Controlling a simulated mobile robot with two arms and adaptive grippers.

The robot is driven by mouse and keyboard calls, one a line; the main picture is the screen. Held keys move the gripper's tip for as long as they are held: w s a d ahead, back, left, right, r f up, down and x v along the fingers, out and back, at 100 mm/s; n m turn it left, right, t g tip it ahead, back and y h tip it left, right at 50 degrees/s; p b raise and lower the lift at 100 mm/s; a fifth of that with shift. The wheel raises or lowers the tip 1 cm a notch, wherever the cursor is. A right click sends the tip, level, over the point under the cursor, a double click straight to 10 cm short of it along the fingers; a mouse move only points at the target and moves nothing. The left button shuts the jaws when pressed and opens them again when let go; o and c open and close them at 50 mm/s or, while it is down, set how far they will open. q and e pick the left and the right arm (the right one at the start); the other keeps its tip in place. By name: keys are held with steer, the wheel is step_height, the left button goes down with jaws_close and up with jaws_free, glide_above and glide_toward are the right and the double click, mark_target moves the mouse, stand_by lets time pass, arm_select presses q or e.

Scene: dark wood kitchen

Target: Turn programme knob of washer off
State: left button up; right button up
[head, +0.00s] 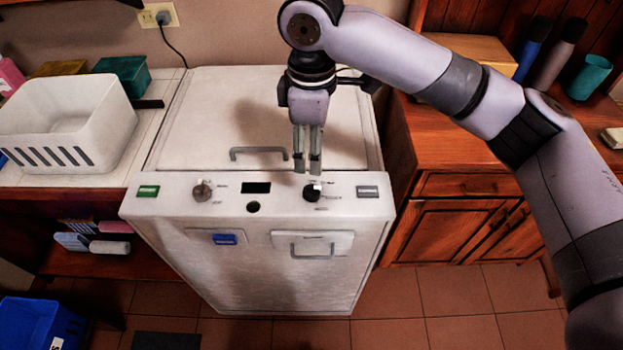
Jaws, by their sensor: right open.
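The white washer (245,265) stands in the middle of the head view, with a control panel along its top front edge. A grey knob (202,190) sits on the left of the panel and a black knob (311,193) with a light pointer on the right. The small labels around both are too small to read, so I cannot tell which is the programme knob. My right gripper (307,170) points down at the black knob, fingers open and slightly apart. Its tips are just above or behind the knob; contact is unclear. My left gripper is not in view.
The panel also has a green button (148,191), a dark display (256,188) and a grey button (367,191). A lid handle (258,153) lies behind. A white basket (68,122) stands on the left counter; a wooden cabinet (455,215) is at right.

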mark_target(312, 187)
step_height(312, 187, down, 8)
steer(key=shift+r, duration=0.25)
step_height(312, 187, down, 2)
steer(key=shift+w+f+p, duration=0.1)
steer(key=shift+f+p, duration=0.1)
steer(key=shift+p, duration=0.15)
steer(key=shift+f, duration=0.55)
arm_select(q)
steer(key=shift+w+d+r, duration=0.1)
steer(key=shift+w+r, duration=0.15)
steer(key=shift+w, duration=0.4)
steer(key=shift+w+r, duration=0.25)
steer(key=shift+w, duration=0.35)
arm_select(e)
steer(key=shift+c, duration=0.4)
steer(key=c, duration=0.7)
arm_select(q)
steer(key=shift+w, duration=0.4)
arm_select(e)
steer(key=c, duration=0.4)
